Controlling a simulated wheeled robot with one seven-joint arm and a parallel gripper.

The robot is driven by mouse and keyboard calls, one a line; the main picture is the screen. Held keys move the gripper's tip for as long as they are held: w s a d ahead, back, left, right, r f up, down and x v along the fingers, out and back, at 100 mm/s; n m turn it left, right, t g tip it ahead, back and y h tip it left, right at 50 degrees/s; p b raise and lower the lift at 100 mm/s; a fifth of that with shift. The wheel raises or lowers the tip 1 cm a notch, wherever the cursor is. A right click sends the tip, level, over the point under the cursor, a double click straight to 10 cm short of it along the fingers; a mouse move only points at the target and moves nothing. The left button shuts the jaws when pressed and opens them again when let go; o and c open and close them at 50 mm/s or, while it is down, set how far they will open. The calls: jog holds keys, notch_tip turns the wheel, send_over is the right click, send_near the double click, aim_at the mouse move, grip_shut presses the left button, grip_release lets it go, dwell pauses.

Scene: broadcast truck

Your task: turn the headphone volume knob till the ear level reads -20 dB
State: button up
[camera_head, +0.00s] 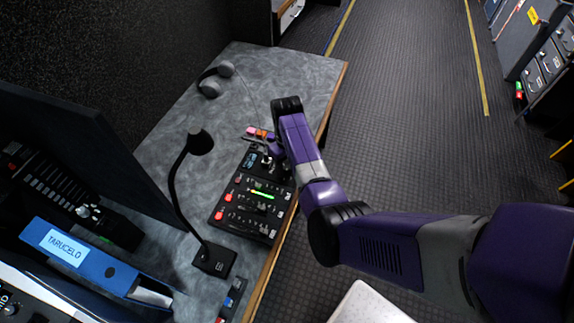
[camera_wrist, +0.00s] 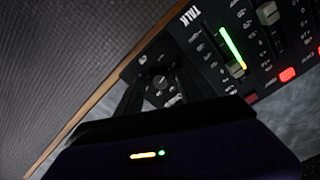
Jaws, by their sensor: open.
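The control panel (camera_head: 251,205) lies on the desk, a black unit with sliders, red buttons and a lit green bar. A small round dark knob (camera_wrist: 160,82) with a pale mark shows near the panel's end in the wrist view. I take it for the headphone volume knob, but its label is unreadable. My gripper (camera_wrist: 160,86) is open, its dark fingers on either side of the knob; contact cannot be told. In the head view my gripper (camera_head: 268,155) is over the panel's far end and hides the knob. A small bluish display (camera_head: 250,159) is beside it, its reading too small to make out.
A gooseneck microphone (camera_head: 198,143) stands left of the panel. Grey headphones (camera_head: 215,80) lie at the back of the desk. A blue binder (camera_head: 80,255) is at the lower left. Small coloured items (camera_head: 260,133) lie just beyond the panel. Open floor is right of the desk edge.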

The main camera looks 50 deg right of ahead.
grip_shut()
jog(key=shift+m, duration=0.4)
jog(key=m+p, duration=0.2)
jog(key=m, duration=0.2)
jog(key=shift+r+m, duration=0.1)
jog(key=shift+m, duration=0.3)
jog(key=m+p, duration=0.1)
jog(key=m, duration=0.5)
dwell(0.5)
grip_release()
